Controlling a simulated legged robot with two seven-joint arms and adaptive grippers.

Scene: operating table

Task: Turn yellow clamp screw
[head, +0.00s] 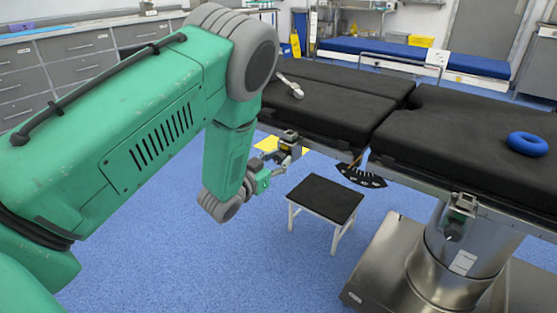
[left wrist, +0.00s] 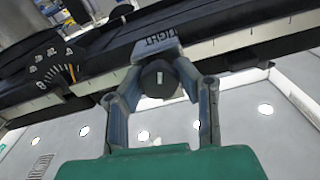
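A clamp (head: 288,135) sits on the side rail of the operating table, with a yellow patch (head: 268,144) showing beside it in the head view. In the left wrist view its screw knob (left wrist: 158,80) is dark and round with a short white mark, below a grey lettered plate (left wrist: 157,50). My left gripper (head: 290,154) is at this clamp from below. In the left wrist view its fingers (left wrist: 159,75) are parted, one on each side of the knob. I cannot tell whether they touch it. My right gripper is not in view.
The black operating table (head: 340,95) spans the right, with a blue ring (head: 527,144) on top. A black dial scale (head: 361,176) hangs at its side. Another clamp (head: 459,214) is on the rail at right. A low black-topped stool (head: 326,198) stands below on blue floor.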

